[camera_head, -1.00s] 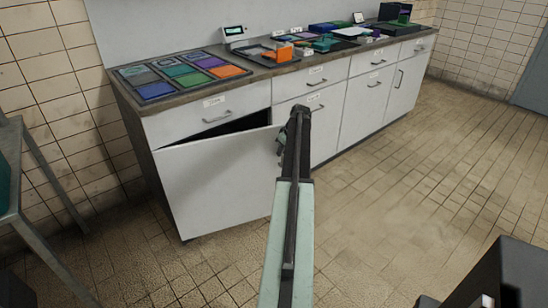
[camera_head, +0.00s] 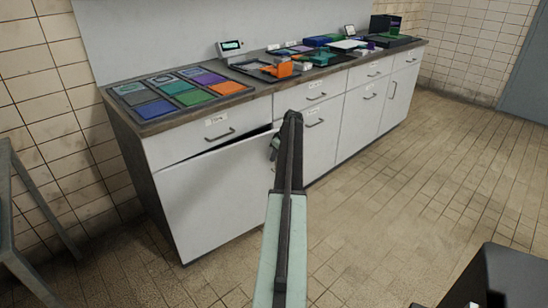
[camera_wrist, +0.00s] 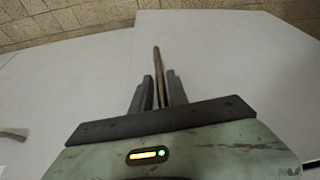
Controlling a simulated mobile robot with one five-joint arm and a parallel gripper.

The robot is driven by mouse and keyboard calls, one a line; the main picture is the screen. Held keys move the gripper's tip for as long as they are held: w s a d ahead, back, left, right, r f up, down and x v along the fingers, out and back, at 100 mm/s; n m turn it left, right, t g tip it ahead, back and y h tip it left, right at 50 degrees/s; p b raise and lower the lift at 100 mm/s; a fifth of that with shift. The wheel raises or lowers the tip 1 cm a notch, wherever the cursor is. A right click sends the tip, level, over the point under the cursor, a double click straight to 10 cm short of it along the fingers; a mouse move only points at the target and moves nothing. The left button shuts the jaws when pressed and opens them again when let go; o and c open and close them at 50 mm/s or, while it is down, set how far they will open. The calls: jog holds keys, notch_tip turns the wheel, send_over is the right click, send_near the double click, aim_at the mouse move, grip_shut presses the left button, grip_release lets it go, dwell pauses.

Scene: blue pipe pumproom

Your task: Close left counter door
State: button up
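The left counter door (camera_head: 222,195) is a white panel under the top left drawer. It stands slightly ajar, with a thin dark gap (camera_head: 240,138) along its top that widens to the right. My gripper (camera_head: 276,147) is at the door's right edge, mostly hidden behind my arm. In the wrist view my gripper's two dark fingers (camera_wrist: 159,93) stand close on both sides of a thin brownish bar (camera_wrist: 157,62), which may be the door's handle or edge. White panels lie around it. I cannot tell whether the fingers press on the bar.
The countertop (camera_head: 262,93) holds coloured trays (camera_head: 178,92), an orange item (camera_head: 279,69) and a small display (camera_head: 230,47). More white doors and drawers run to the right. A metal table frame (camera_head: 30,200) stands at the left.

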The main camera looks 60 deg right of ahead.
jog(key=shift+r, duration=0.1)
jog(key=p+v, duration=0.7)
jog(key=shift+r, duration=0.2)
